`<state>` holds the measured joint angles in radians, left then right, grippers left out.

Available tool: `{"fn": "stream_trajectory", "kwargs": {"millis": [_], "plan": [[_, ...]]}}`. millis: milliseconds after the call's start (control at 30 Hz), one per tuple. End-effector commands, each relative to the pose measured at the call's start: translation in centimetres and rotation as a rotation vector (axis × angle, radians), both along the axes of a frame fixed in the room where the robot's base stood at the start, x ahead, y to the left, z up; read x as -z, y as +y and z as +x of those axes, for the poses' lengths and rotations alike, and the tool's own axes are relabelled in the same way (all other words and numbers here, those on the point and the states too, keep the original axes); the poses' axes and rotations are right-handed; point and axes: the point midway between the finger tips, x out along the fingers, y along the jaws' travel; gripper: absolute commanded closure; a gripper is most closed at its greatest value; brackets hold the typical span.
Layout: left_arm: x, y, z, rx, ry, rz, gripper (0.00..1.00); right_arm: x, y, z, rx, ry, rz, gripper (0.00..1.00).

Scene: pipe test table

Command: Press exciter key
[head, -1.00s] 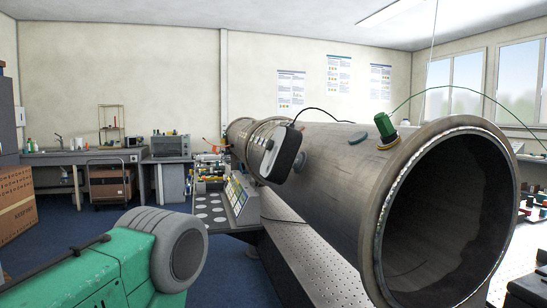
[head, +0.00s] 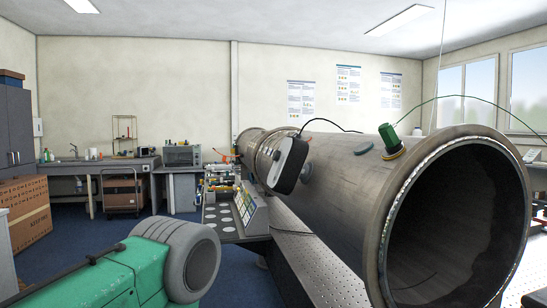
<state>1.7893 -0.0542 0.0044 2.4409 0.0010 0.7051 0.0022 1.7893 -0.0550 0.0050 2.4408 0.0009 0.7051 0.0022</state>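A large grey metal pipe (head: 350,185) lies lengthwise on a table, its open end facing me at the right. A white and black box-shaped device (head: 290,163) is on the pipe's left side, with a black cable. A green cylindrical device (head: 388,137) with a green wire sits on top of the pipe. A control panel with keys (head: 247,207) stands left of the pipe; single keys are too small to identify. My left arm, green and grey, comes in at the lower left, short of the panel. Neither of my grippers is visible.
A grey shelf with white discs (head: 222,222) extends beside the panel. The perforated tabletop (head: 315,262) runs under the pipe. A cardboard box (head: 25,212) and a cart (head: 122,190) stand at the left.

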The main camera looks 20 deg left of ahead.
Motion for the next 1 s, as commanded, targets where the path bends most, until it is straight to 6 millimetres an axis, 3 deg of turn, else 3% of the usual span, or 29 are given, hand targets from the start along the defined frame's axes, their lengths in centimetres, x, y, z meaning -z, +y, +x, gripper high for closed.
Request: {"fn": "stream_trajectory", "kwargs": {"millis": [33, 67, 100, 1000], "plan": [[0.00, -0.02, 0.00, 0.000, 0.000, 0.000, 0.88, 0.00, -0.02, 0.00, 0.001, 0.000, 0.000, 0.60], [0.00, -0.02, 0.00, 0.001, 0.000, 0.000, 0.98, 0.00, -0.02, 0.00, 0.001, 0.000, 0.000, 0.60], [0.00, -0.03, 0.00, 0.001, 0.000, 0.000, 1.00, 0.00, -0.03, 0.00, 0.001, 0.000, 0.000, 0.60], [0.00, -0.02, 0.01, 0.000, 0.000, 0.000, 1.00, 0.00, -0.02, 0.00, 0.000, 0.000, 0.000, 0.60]]}}
